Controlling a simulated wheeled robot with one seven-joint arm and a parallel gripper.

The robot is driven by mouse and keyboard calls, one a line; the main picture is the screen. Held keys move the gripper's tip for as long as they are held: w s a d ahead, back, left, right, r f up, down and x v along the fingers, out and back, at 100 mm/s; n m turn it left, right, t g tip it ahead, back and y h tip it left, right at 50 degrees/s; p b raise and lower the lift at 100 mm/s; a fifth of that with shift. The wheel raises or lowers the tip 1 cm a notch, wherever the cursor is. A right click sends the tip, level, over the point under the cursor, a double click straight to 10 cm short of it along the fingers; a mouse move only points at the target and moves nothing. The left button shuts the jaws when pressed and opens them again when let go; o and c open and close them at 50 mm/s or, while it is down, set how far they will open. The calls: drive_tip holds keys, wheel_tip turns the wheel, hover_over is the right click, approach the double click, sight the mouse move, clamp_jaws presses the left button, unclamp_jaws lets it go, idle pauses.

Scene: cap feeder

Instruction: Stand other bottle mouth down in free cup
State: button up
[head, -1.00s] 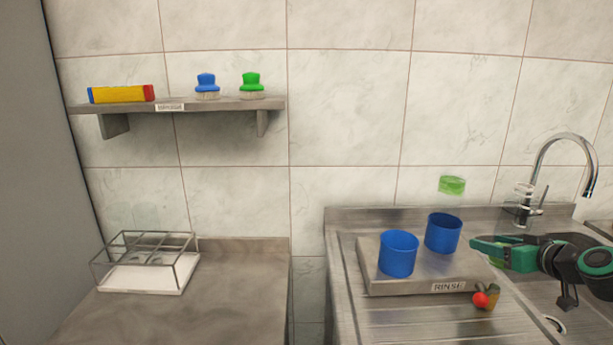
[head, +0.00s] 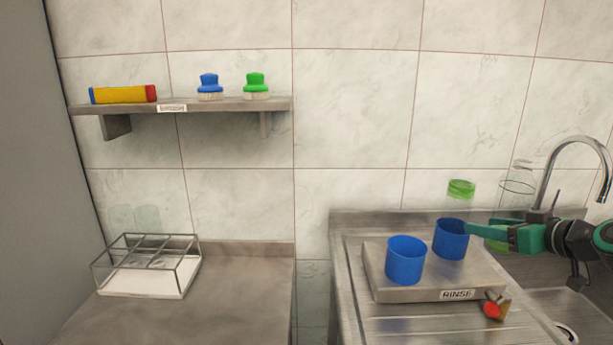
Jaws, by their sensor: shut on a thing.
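One clear bottle with a green base (head: 461,190) stands mouth down in the rear blue cup (head: 450,240) on the grey rinse stand. The front blue cup (head: 405,262) shows nothing standing in it. My gripper (head: 490,232) is to the right of the rear cup, shut on the other clear bottle (head: 518,182). That bottle's clear end is up and slightly tilted right; its green part (head: 497,244) shows below the fingers. The fingers hide its middle, and its clear outline is faint against the tiles.
The tap (head: 580,140) rises behind my gripper. A wire rack (head: 148,266) is on the left counter; a shelf (head: 200,104) holds a box and two brushes.

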drive_tip(key=s+a+r+n+g+y, duration=0.2)
drive_tip(key=a+r+y, duration=0.1)
drive_tip(key=a+r, duration=0.6)
drive_tip(key=s+a+r+n+g+y, duration=0.2)
drive_tip(key=s+a+r+g+y, duration=0.1)
drive_tip(key=a+r, duration=0.6)
drive_tip(key=shift+a+r+y, duration=0.4)
drive_tip(key=shift+r+y, duration=0.2)
drive_tip(key=shift+r, duration=1.65)
drive_tip(key=shift+d+m+g+y, duration=0.1)
drive_tip(key=shift+m+g+y, duration=0.4)
drive_tip(key=shift+m+y, duration=0.15)
drive_tip(key=shift+w+d+f+m+y, duration=0.15)
drive_tip(key=shift+w+m+y, duration=0.2)
drive_tip(key=shift+m, duration=0.4)
drive_tip(key=shift+s+m+g, duration=0.1)
drive_tip(key=shift+m+g, duration=0.2)
drive_tip(key=shift+m, duration=0.1)
